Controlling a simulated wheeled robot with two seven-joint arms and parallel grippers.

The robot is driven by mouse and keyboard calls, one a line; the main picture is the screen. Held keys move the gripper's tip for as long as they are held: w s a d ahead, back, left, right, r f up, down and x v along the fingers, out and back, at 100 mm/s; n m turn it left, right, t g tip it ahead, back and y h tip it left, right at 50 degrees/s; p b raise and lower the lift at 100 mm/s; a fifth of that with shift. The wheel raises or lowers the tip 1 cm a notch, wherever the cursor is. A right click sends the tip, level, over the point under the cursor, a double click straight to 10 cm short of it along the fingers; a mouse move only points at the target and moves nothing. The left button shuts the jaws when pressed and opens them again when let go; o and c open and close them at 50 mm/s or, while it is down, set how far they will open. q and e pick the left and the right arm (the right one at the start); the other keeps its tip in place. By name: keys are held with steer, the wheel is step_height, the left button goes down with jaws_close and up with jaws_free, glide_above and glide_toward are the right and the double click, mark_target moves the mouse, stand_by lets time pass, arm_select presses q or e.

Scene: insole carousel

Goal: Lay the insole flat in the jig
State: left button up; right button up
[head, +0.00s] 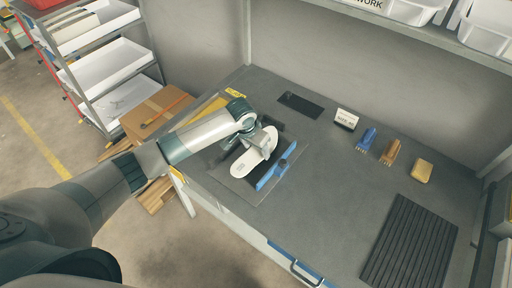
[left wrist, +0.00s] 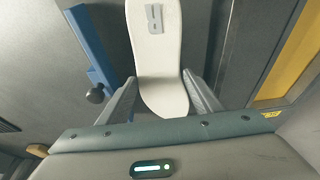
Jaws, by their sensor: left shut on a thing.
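The white insole (head: 245,163) is long, with a small grey mark at one end, in the head view. My left gripper (head: 262,146) is shut on its other end. In the left wrist view the insole (left wrist: 158,50) runs between the two fingers, its rounded end towards the palm and a grey letter R near the far end. The jig has a blue bar (head: 268,178) with a dark knob beside the insole; the bar also shows in the left wrist view (left wrist: 92,45). The insole is over the jig's plate; I cannot tell if it touches. My right gripper is not in view.
On the grey bench are a black pad (head: 300,105), a small sign (head: 345,119), a blue brush (head: 367,138), a brown brush (head: 391,151), a yellow sponge (head: 422,170) and a black ribbed mat (head: 410,243). The bench middle is clear. A cardboard box (head: 150,115) stands left.

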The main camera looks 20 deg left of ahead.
arm_select(q)
steer(key=shift+f, duration=1.05)
steer(key=o, duration=1.1)
steer(key=shift+o, duration=0.2)
steer(key=shift+r, duration=0.1)
steer(key=b+v, duration=0.4)
steer(key=v, duration=1.3)
steer(key=shift+r, duration=0.1)
